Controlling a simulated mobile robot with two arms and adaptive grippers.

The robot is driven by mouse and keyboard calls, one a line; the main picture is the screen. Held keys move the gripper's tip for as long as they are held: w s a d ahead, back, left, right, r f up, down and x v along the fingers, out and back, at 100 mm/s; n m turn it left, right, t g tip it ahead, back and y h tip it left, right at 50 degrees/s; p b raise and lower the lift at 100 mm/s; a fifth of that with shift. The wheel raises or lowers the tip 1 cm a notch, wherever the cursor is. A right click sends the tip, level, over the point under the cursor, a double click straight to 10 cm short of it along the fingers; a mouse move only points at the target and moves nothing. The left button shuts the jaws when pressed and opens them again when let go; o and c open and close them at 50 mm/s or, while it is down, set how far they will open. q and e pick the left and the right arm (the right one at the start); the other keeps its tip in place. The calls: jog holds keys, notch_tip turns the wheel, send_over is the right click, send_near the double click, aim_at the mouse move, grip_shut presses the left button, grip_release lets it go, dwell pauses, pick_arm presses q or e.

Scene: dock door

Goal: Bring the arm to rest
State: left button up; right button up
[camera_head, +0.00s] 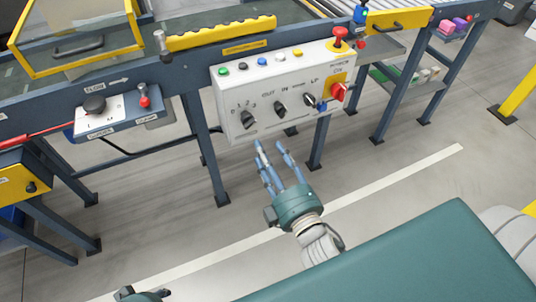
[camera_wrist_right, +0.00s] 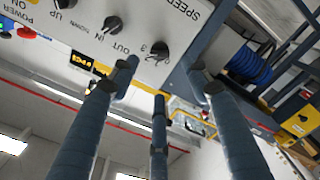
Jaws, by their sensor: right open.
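My right gripper (camera_head: 270,147) is open and empty, with its blue-grey fingers spread. It points up toward the lower edge of a white control box (camera_head: 284,86). In the right wrist view the fingers (camera_wrist_right: 160,80) lie in front of the box's face (camera_wrist_right: 140,35), with one fingertip close below the dark knobs; I cannot tell whether it touches. A small part of what looks like my left gripper's body (camera_head: 142,295) shows at the bottom edge; its fingers are out of view.
The control box carries black knobs (camera_head: 249,119), coloured buttons (camera_head: 262,61) and red stop buttons (camera_head: 339,91). It hangs on a blue conveyor frame (camera_head: 204,140) with legs. A smaller switch panel (camera_head: 98,113) is at left. The floor (camera_head: 190,225) below is clear.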

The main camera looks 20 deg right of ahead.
dwell(0.4)
jog(key=s+d+f+m+g+h, duration=0.1)
jog(key=s+d+f+m+g, duration=0.25)
jog(key=f, duration=0.45)
jog(key=s+d+f+m+g+h, duration=0.1)
jog(key=s+d+f+m+g, duration=0.1)
jog(key=f+m+g, duration=0.45)
jog(key=s+a+f+g+y, duration=0.25)
jog(key=s+f+g, duration=0.25)
jog(key=s+f, duration=0.55)
pick_arm(q)
jog(key=s+a+r+g+p, duration=0.1)
jog(key=s+r+p, duration=0.1)
jog(key=s+p, duration=0.8)
jog(key=s+a+r+g+p, duration=0.1)
jog(key=s+p, duration=0.9)
jog(key=p, duration=1.7)
jog(key=shift+s+a+r, duration=0.35)
jog(key=shift+a, duration=0.35)
pick_arm(e)
jog(key=s+d+r+g, duration=0.1)
jog(key=s+r, duration=0.1)
jog(key=s, duration=0.9)
jog(key=s+d+r+g+h, duration=0.1)
jog(key=s+d+r, duration=0.1)
jog(key=s, duration=0.9)
jog(key=shift+s+r, duration=0.35)
jog(key=shift+s, duration=0.05)
